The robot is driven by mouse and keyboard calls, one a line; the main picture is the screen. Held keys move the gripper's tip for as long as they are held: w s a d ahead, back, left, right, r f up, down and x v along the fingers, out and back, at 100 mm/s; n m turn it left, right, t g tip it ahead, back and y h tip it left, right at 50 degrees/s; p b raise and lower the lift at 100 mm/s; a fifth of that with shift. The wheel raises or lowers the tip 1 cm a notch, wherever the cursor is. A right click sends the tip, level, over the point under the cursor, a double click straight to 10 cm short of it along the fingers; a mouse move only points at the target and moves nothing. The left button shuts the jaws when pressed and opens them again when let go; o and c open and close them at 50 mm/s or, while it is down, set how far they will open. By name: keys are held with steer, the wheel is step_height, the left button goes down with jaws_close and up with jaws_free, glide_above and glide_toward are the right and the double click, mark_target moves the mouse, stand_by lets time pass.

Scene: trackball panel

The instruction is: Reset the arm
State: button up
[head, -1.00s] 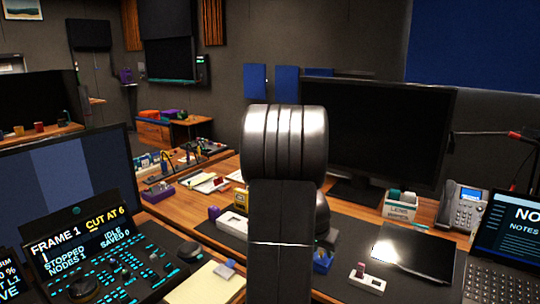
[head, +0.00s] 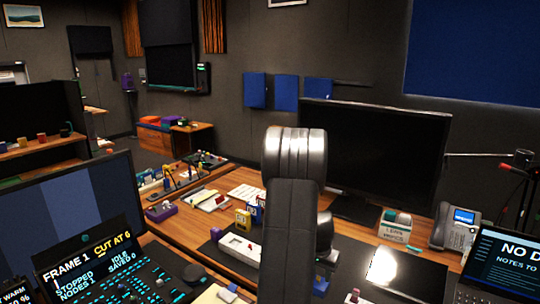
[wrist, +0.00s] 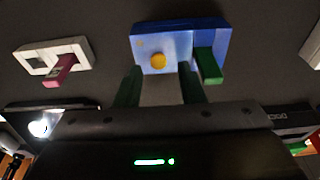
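My arm (head: 292,200), dark with a silver joint, rises in the middle of the head view and hides part of the desk. In the wrist view a dark bar with a green light, likely my gripper's body (wrist: 160,140), spans the bottom. A blue box with a yellow knob (wrist: 158,60) lies beyond it, with green pieces around it.
The desk carries a large monitor (head: 372,145), a telephone (head: 455,228), a laptop (head: 505,265) and a control console (head: 115,270). Small boxes (head: 240,247) stand left of my arm. A white block with a pink lever (wrist: 55,57) lies left in the wrist view.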

steer(key=shift+w+d+g+y+p, duration=0.2)
steer(key=shift+g+y+p, duration=0.3)
steer(key=shift+p, duration=0.95)
